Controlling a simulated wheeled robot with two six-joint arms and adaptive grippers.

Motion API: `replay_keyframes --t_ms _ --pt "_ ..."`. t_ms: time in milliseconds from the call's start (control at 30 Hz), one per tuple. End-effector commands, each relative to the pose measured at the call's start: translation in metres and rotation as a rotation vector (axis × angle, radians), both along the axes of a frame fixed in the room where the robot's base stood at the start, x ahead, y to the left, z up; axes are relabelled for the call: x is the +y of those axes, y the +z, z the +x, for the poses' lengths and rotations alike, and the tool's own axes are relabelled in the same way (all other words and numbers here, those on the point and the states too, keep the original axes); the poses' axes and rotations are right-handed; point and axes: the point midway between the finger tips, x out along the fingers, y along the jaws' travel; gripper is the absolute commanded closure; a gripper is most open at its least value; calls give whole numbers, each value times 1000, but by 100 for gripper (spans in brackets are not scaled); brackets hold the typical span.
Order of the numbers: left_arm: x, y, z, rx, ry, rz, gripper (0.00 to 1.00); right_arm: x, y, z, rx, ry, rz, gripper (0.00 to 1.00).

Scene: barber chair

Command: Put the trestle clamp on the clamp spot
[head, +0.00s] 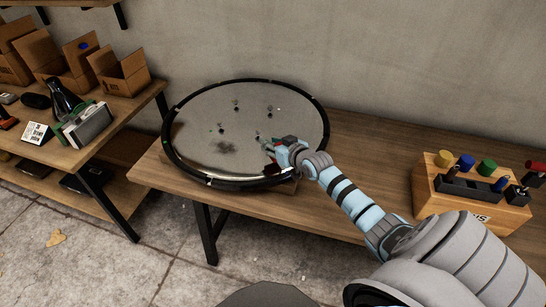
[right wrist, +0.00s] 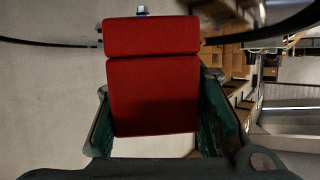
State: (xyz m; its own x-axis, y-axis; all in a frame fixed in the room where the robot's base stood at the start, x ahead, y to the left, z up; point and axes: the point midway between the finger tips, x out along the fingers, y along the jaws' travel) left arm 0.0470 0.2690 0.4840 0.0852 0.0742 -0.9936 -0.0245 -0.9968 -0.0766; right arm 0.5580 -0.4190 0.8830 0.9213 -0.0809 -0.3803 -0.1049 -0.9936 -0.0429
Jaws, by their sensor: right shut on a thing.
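A red block-like thing (right wrist: 153,95), which I take for the trestle clamp, sits between the two dark green fingers of my right gripper (right wrist: 158,110) in the right wrist view. In the head view, my right gripper (head: 277,155) is over the lower right part of a large round grey disc (head: 200,115) with a black rim. A small patch of red (head: 271,169) shows at its fingers; the rest is hidden by the gripper. Several small dark pieces and a dark smudge show on the disc. I cannot tell which place is the clamp spot. My left gripper is not in view.
The disc is at the left end of a wooden table (head: 370,165). A wooden block holder (head: 440,205) with coloured caps stands at the right. A shelf (head: 125,105) with cardboard boxes (head: 120,72) is at the left. Bare tabletop lies between disc and holder.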

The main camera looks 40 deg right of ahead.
Motion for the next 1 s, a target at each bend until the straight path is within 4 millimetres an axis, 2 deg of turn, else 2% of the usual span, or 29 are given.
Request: replay_keyframes --t_ms 100,200,567,600,700,1000 --pt "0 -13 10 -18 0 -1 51 -1 -25 -1 0 -2 -1 100" --pt "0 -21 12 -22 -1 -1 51 -1 -42 -1 -1 -2 0 100" --pt "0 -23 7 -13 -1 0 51 -2 -45 -1 -2 -2 -2 100" --pt "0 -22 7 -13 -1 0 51 -2 -45 -1 1 -2 -2 62" --pt "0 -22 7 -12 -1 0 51 -2 -44 -1 1 -2 -2 46" --pt "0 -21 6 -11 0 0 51 -2 -43 -2 1 -2 -2 46"
